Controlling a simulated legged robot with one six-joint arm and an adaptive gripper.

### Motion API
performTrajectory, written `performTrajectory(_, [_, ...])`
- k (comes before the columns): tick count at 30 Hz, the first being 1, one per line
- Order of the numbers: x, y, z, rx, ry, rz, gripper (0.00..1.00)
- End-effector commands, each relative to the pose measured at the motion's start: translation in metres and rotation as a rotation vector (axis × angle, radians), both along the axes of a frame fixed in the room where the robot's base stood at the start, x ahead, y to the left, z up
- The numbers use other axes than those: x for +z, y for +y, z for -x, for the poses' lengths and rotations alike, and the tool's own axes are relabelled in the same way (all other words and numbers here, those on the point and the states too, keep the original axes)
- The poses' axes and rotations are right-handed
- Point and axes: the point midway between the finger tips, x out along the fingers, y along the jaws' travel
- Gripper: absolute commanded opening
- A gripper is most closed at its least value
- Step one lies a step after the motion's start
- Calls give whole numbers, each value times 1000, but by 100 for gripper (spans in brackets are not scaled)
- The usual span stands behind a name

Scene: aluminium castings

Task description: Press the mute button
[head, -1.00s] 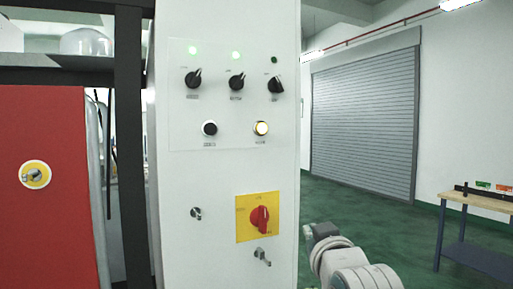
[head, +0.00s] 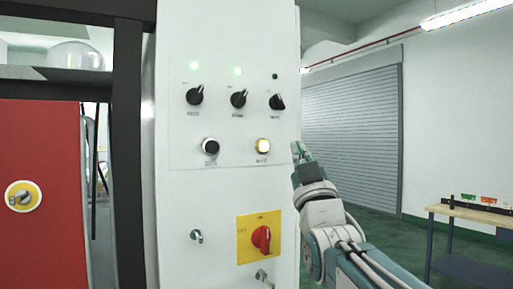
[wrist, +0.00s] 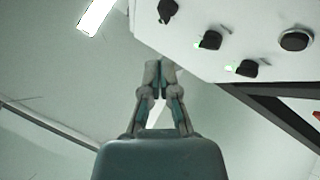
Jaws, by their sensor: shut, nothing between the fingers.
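The white control panel (head: 180,205) carries two round push buttons under a row of knobs. My gripper (head: 297,148) is at the panel's right edge, level with the buttons and apart from the yellow one. In the wrist view my gripper (wrist: 160,66) is shut and empty, with the panel above and right. The black button (wrist: 295,40) shows there; the yellow one does not.
Several black knobs (head: 239,98) sit above the buttons, two with green lights. A red rotary switch (head: 261,239) on a yellow plate is below. A red cabinet (head: 45,200) stands left, a workbench (head: 475,213) right. Open floor lies before the shutter (head: 350,130).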

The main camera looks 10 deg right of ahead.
Motion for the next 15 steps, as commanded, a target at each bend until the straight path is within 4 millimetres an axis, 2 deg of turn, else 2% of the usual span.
performTrajectory(5, [-1,4,-13,3,3,-1,0])
performTrajectory(15, [-1,16,-54,1,3,-2,0])
